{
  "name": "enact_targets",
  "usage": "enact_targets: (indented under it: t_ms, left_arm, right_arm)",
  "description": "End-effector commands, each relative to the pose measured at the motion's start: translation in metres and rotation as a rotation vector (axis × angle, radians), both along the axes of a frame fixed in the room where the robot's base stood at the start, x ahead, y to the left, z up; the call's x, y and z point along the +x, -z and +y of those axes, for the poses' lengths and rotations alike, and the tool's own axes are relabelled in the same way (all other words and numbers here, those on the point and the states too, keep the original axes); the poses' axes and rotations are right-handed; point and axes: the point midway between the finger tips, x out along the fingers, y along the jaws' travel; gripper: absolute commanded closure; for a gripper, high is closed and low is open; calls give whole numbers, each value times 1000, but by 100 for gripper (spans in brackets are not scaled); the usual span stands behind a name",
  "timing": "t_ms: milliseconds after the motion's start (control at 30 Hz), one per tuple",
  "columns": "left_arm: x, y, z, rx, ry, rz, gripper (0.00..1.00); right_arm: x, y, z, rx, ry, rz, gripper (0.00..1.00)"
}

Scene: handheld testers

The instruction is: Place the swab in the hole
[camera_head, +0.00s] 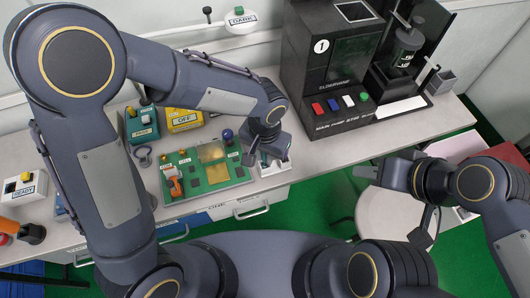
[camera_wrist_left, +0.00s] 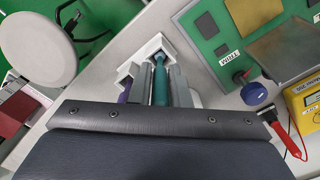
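A teal swab-like stick (camera_wrist_left: 160,82) stands in or at a small white holder (camera_wrist_left: 150,48) in the left wrist view. A purple item (camera_wrist_left: 125,92) shows at the holder's left side. In the head view, the white holder (camera_head: 282,168) is at the bench's front edge, partly hidden by my left gripper (camera_head: 268,158). That gripper is low over the holder, around the teal stick; whether its fingers touch the stick is unclear. I cannot make out a separate hole.
A green tester board (camera_head: 218,175) with a gold plate lies left of the holder. A yellow meter (camera_head: 184,119) and a teal box (camera_head: 141,124) stand behind it. A black machine (camera_head: 335,75) fills the back right. A round stool (camera_head: 385,215) stands before the bench.

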Motion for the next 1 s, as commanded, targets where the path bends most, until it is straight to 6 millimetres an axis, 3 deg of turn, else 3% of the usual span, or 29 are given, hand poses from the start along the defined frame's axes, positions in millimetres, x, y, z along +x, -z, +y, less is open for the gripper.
enact_targets:
  t_ms: [133,533,1000]
  left_arm:
    - [0,-1,0,0,0,0,66]
    - [1,-11,0,-3,0,-3,66]
    - [0,-104,0,-3,-1,-3,66]
  right_arm:
    - [0,-1,0,0,0,0,64]
    - [0,-5,0,0,0,-1,64]
    - [0,-12,0,0,0,0,64]
